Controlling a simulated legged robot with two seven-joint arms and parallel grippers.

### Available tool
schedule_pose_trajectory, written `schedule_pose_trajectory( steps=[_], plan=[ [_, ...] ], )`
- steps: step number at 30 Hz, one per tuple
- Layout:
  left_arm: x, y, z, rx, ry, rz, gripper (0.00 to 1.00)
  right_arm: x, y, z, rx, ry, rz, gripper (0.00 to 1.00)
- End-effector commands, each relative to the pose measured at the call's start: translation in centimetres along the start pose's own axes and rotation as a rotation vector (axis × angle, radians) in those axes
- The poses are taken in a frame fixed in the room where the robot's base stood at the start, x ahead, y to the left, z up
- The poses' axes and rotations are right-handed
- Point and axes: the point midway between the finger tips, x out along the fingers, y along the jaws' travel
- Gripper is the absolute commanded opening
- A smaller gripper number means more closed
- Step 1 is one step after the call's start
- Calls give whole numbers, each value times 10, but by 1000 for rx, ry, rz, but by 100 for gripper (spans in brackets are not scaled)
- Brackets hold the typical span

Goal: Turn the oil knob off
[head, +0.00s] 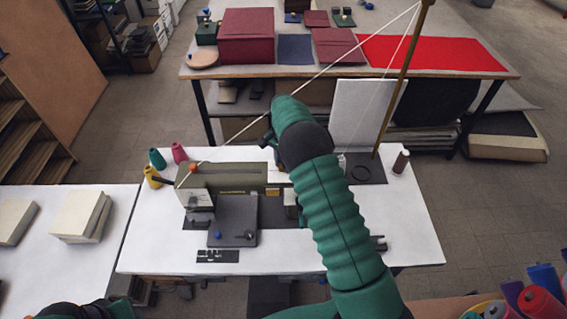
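An olive-green sewing machine (235,178) stands on a white table, with a dark grey plate (232,220) at its front. A small orange-red knob (193,168) sits on top of its left end. A small blue knob (217,234) shows on the grey plate. I cannot tell which is the oil knob. My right arm reaches up across the machine's right side and hides part of it. A dark part at its far end, perhaps my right gripper (268,137), is above and behind the machine; its fingers are not clear. My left gripper is out of view; only green arm shows bottom left.
Thread spools (157,159) stand left of the machine, and a dark spool (401,162) at the right. A brown pole (402,80) with white thread rises at the back right. A back table (215,72) holds a maroon box and red cloth. The white table's front left is clear.

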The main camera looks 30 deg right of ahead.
Motion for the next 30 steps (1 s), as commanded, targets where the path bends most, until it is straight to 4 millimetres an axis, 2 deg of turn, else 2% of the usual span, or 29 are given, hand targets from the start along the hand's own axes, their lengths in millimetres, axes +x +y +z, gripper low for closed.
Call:
schedule_pose_trajectory(
  steps=[1, 14, 15, 19, 30],
  plan=[
    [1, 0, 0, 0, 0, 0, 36, 5, 2, 5, 5, -13, 10, 0],
    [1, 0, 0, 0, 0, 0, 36, 5, 2, 6, 12, -13, 10, 0],
    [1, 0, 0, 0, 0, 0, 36, 5, 1, 6, 12, -13, 10, 33],
    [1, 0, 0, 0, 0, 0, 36, 3, 1, 4, 12, -9, 6, 50],
    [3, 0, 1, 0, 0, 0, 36, -3, 0, 1, 12, -3, 0, 51]
  ],
)
